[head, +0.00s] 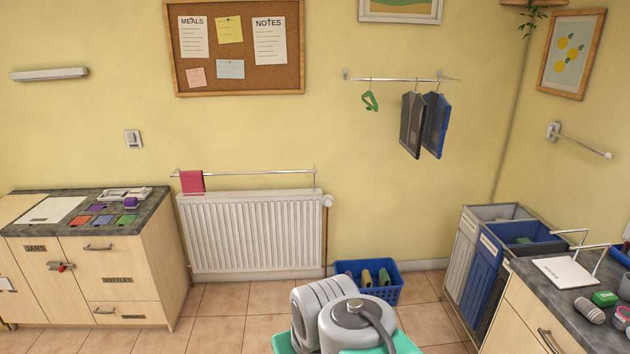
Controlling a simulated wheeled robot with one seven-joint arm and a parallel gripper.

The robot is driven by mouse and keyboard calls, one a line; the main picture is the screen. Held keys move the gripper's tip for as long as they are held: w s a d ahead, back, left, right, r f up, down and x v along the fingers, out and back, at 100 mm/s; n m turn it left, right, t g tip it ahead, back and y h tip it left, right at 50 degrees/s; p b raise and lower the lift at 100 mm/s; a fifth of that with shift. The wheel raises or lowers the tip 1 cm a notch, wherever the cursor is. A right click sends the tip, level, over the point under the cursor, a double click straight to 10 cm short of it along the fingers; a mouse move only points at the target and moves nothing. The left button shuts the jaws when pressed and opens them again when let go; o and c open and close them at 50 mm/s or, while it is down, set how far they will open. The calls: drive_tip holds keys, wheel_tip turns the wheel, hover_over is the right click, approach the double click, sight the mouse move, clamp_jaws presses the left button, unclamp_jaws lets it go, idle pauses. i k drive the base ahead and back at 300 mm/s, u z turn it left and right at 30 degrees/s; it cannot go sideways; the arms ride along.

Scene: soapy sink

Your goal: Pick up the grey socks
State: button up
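On the right counter lie small rounded bundles that look like rolled socks. One dark grey bundle (589,311) lies near the counter's left edge. A green bundle (605,298) lies just behind it. Another greyish bundle (622,318) with a pinkish part is cut by the right picture edge. The grey bundle nearest the left edge looks most like the grey socks, but it is too small to be sure. My folded arm shows at the bottom middle, apart from the counter. My gripper cannot be seen.
A white board (570,268) lies on the right counter (540,290). Laundry bins (485,262) stand beyond it, and a blue basket (385,293) with several items is on the floor by the wall. The left counter (30,213) holds coloured cards. Tiled floor lies between.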

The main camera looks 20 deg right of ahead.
sight(589, 311)
drive_tip(key=z, duration=0.2)
drive_tip(key=i, duration=1.45)
drive_tip(key=z, duration=1.4)
drive_tip(key=i, duration=0.9)
drive_tip(key=z, duration=1.25)
drive_tip(key=i, duration=0.4)
drive_tip(key=z, duration=0.25)
